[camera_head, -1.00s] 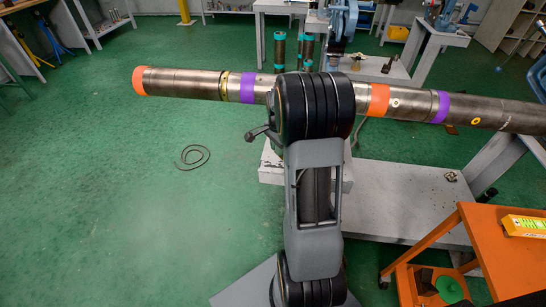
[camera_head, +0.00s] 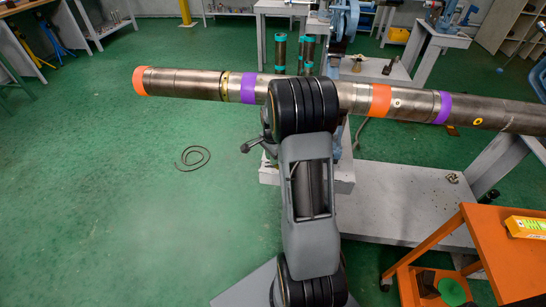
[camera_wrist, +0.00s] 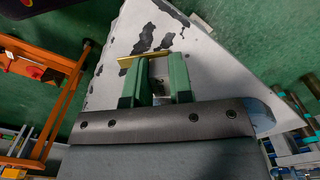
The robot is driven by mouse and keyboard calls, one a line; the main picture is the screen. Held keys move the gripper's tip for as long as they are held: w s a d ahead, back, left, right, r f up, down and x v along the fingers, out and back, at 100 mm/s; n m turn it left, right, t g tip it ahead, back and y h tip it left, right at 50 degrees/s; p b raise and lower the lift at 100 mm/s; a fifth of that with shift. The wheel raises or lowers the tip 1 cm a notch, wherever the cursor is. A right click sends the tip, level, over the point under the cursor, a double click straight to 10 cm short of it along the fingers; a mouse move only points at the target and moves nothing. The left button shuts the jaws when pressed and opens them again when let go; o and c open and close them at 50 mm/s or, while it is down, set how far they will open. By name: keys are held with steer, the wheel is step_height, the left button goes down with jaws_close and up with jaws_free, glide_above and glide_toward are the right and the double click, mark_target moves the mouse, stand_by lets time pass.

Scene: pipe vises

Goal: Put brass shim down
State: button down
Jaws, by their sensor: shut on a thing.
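The brass shim (camera_wrist: 143,59) is a thin golden strip in the wrist view, lying crosswise at the fingertips. My gripper (camera_wrist: 159,69) has two green fingers and is shut on the shim. Behind the shim is a light grey surface (camera_wrist: 112,82) with dark worn patches. I cannot tell how far the shim is from that surface. In the head view my arm hides the gripper and the shim.
A long steel pipe (camera_head: 195,84) with orange and purple bands runs across the head view. A coil (camera_head: 192,158) lies on the green floor. The floor at left is mostly clear.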

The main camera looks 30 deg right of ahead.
steer(key=shift+f, duration=0.2)
steer(key=c, duration=1)
jaws_free()
steer(key=shift+r, duration=0.1)
step_height(320, 180, up, 12)
steer(key=p, duration=0.2)
steer(key=s+a+r+n+t, duration=0.1)
steer(key=s+a+n, duration=0.4)
steer(key=a+n, duration=0.1)
steer(key=s+a+r+n+t, duration=0.1)
steer(key=s+a+r+n, duration=0.1)
steer(key=s+a+n, duration=0.3)
steer(key=s+a+r+n+t, duration=0.1)
steer(key=s+a+n, duration=0.4)
steer(key=a+n, duration=0.1)
steer(key=shift+a+r+n, duration=0.2)
steer(key=shift+a+n, duration=0.2)
steer(key=shift+a, duration=0.5)
